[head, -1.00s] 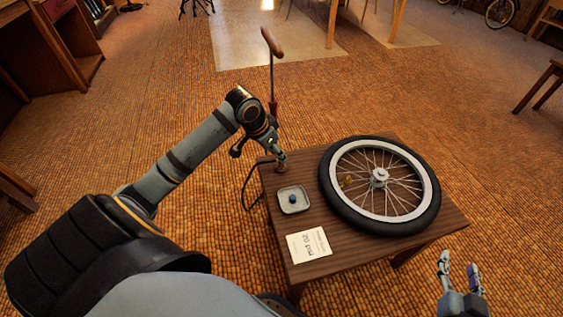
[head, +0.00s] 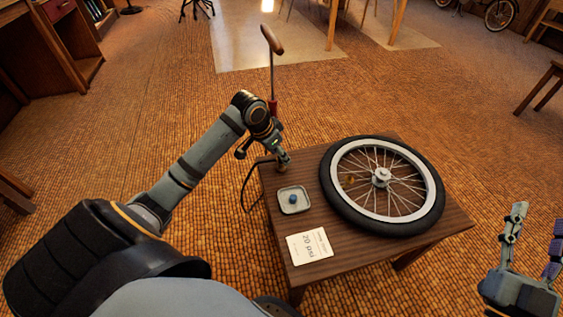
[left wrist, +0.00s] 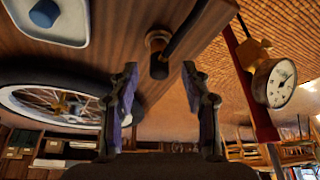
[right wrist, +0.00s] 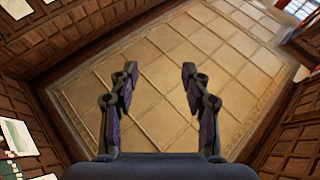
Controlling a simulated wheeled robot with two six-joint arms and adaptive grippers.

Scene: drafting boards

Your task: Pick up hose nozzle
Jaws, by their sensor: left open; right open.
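The hose nozzle (left wrist: 159,66) is a dark cylinder on a black hose. In the left wrist view it sits at a brass-coloured round holder (left wrist: 155,42) at the wooden table's edge. In the head view my left gripper (head: 279,152) is over the table's back left corner, close to the nozzle and partly hiding it. In the left wrist view its fingers (left wrist: 165,92) are open and apart, with nothing between them; the nozzle is just beyond their tips. My right gripper (head: 537,224) is open and empty, off the table's right side; its fingers also show in the right wrist view (right wrist: 159,80).
A spoked wheel (head: 338,197) lies on the table (head: 346,254). A small tray (head: 283,207) with a blue cap (head: 293,199) and a "20 psi" card (head: 309,246) lie left of it. A red pump (head: 272,107) with a gauge (left wrist: 281,83) stands behind the table.

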